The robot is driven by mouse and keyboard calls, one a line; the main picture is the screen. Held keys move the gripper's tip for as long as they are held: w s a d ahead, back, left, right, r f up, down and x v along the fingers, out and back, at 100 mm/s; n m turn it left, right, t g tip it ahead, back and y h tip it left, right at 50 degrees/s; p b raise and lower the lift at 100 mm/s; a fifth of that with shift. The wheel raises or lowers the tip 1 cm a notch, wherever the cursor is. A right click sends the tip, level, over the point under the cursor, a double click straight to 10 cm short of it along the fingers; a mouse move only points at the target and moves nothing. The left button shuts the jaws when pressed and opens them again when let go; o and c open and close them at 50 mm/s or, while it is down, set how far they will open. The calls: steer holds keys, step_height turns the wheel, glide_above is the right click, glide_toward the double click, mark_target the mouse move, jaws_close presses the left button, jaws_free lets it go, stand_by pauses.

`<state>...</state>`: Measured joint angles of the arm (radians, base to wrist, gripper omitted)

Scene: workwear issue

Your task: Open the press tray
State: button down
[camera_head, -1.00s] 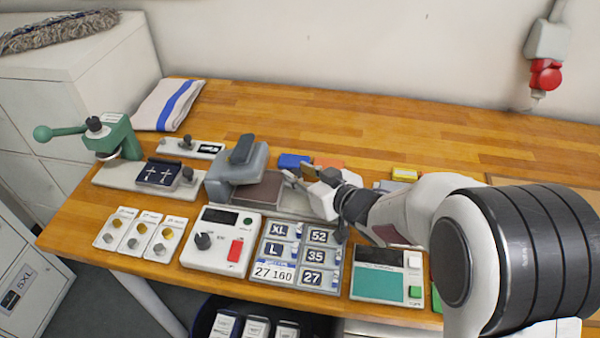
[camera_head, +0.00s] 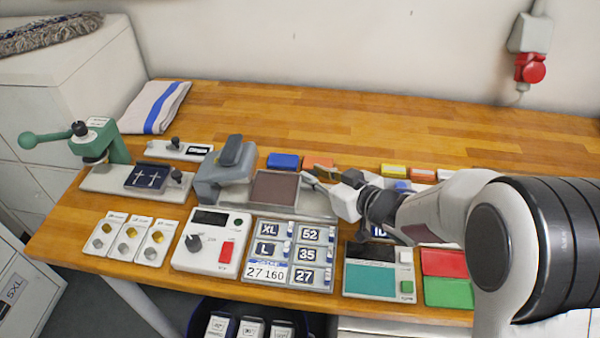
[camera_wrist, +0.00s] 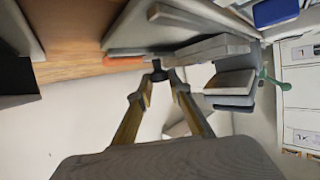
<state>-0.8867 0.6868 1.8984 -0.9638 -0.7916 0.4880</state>
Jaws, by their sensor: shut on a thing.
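The heat press (camera_head: 225,172) stands left of centre on the bench, its grey head over the left side. Its press tray (camera_head: 273,188), with a dark brown pad, sticks out to the right of the head, most of the pad uncovered. My gripper (camera_head: 312,181) is at the tray's right end. In the wrist view my gripper (camera_wrist: 158,76) has its fingers closed around a small dark tray handle (camera_wrist: 157,65). The exact contact is partly hidden by the fingers in the head view.
Blue (camera_head: 283,161) and orange blocks lie behind the tray. A label board (camera_head: 290,254) and a control box (camera_head: 211,240) lie in front. A green hand press (camera_head: 105,143) stands at left. Bare bench (camera_head: 330,115) lies at the back.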

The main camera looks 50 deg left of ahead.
steer(key=shift+w+d, duration=1.35)
steer(key=c, duration=2.1)
jaws_free()
steer(key=shift+c, duration=0.2)
steer(key=shift+d+r, duration=0.1)
steer(key=v, duration=1.1)
steer(key=shift+d, duration=0.35)
steer(key=shift+r, duration=0.15)
